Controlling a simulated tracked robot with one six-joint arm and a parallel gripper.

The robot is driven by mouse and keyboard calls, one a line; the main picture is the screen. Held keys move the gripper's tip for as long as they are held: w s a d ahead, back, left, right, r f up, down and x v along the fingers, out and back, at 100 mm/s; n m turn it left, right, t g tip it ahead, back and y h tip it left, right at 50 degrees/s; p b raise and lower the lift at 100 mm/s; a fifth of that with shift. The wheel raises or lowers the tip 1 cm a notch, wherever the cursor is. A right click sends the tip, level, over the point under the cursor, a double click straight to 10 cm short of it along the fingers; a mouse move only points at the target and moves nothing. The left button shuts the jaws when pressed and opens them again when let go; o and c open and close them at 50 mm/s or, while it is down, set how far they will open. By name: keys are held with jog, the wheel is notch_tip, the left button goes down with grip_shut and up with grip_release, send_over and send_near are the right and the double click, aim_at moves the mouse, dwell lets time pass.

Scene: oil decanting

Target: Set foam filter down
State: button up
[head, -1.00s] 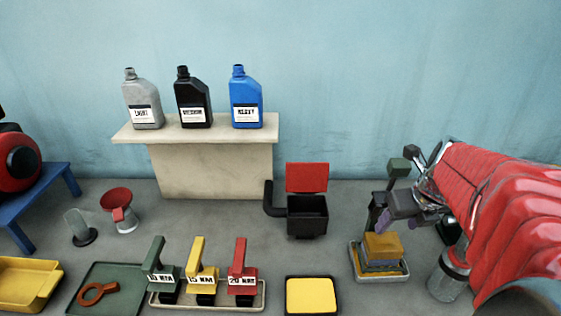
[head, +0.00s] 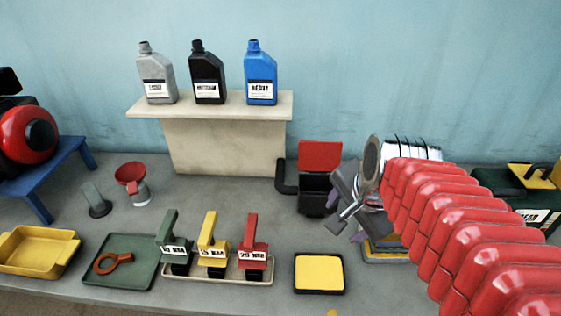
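My gripper (head: 345,205) is in front of the silver wrist, beside the black bin. Its grey fingers with purple pads appear at different angles. I see no foam between them, but the view is partly blocked, so I cannot tell whether it holds anything. A shallow black tray (head: 297,274) with a flat yellow pad (head: 319,272) in it lies at the front centre. I cannot tell whether that pad is foam. Behind and below my gripper, a yellow block (head: 376,254) shows on a tray, mostly hidden by my arm.
The black bin (head: 316,197) with a red lid stands close to my gripper. A rack (head: 219,275) holds green, yellow and red handled tools. A green tray (head: 120,262) and yellow tray (head: 38,251) are at left. Bottles stand on a shelf (head: 212,105).

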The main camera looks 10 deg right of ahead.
jog(key=s+a+n, duration=0.4)
jog(key=a+n, duration=0.3)
jog(key=n, duration=0.7)
jog(key=shift+s+a+t+y, duration=0.15)
jog(key=shift+t+y, duration=0.15)
jog(key=shift+r, duration=0.1)
dwell(0.5)
